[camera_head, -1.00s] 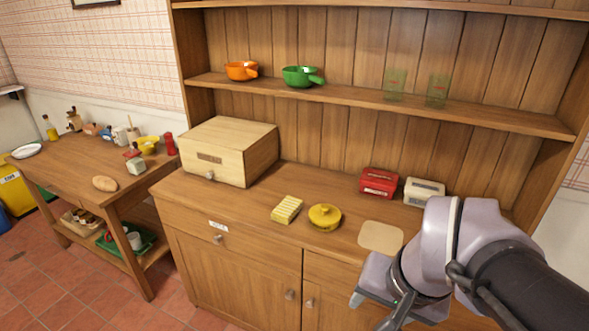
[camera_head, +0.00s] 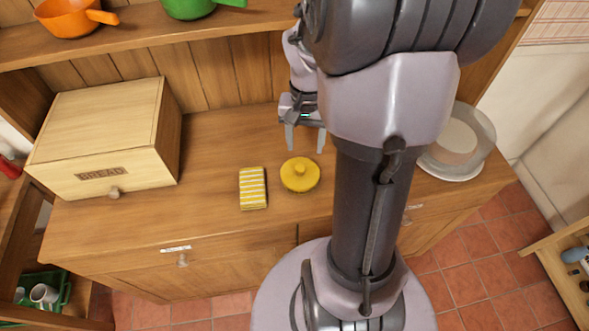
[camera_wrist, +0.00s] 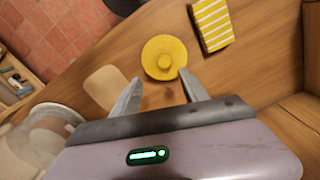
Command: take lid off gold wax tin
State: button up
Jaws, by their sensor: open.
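The gold wax tin (camera_head: 300,175) is a round yellow tin with its knobbed lid on, standing on the wooden dresser top. In the wrist view the tin (camera_wrist: 164,58) lies just beyond the fingertips, its knob near the middle. My gripper (camera_head: 305,146) is open and empty, above the dresser and just behind the tin in the head view. Its two fingers (camera_wrist: 157,84) point toward the tin in the wrist view, apart from each other. I cannot tell the exact height of the fingertips over the lid.
A yellow-and-white striped block (camera_head: 253,188) lies just left of the tin. A wooden bread box (camera_head: 105,140) stands further left. A pale round-cornered mat (camera_wrist: 104,88) and a clear domed dish (camera_head: 458,145) are right of the tin. An orange pan (camera_head: 68,17) sits on the shelf above.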

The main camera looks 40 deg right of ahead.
jog(key=b, duration=0.1)
send_over(300, 168)
jog(key=f, duration=0.4)
jog(key=shift+s+d+f, duration=0.35)
jog(key=shift+f, duration=0.05)
jog(key=f+b, duration=0.2)
jog(key=f, duration=0.1)
jog(key=f+b, duration=0.1)
jog(key=f, duration=0.1)
jog(key=shift+w+a+f, duration=0.15)
jog(key=shift+w+a, duration=0.2)
grip_shut()
